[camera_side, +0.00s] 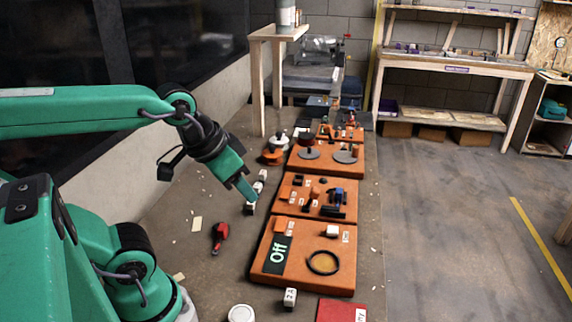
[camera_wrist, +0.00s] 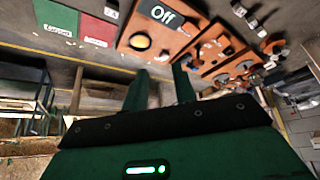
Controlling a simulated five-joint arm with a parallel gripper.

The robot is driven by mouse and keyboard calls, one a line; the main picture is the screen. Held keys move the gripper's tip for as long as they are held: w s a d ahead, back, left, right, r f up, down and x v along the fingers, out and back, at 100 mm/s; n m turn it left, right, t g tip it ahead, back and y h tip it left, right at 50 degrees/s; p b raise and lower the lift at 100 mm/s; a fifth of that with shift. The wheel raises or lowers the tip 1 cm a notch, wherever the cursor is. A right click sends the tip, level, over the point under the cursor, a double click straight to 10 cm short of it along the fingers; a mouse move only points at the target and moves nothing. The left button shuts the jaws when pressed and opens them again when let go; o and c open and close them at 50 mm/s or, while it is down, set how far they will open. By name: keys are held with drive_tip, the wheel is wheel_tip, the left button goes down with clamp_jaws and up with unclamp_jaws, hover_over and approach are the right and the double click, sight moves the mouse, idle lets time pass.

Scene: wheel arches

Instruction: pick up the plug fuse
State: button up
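I cannot tell for certain which small part is the plug fuse. Small white-and-black pieces (camera_side: 250,209) lie on the table left of the orange boards, just below my gripper (camera_side: 247,190) in the side view. Similar white pieces show at the top right of the wrist view (camera_wrist: 252,23). A small white block (camera_side: 332,231) sits on the nearest board. In the wrist view my gripper (camera_wrist: 160,86) has its two green fingers apart, with nothing seen between them. In the side view the fingers overlap, and the gripper tilts down to the right above the table.
Several orange boards (camera_side: 262,268) run away in a row, carrying small parts, a dark "Off" panel (camera_side: 278,254) and a ring (camera_side: 323,263). A red-and-black tool (camera_side: 219,236) lies on the table. A red plate (camera_side: 340,311) is at the front. The table's left strip is mostly clear.

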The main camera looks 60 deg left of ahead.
drive_tip(key=o, duration=0.6)
drive_tip(key=shift+c, duration=0.2)
drive_tip(key=shift+w, duration=0.1)
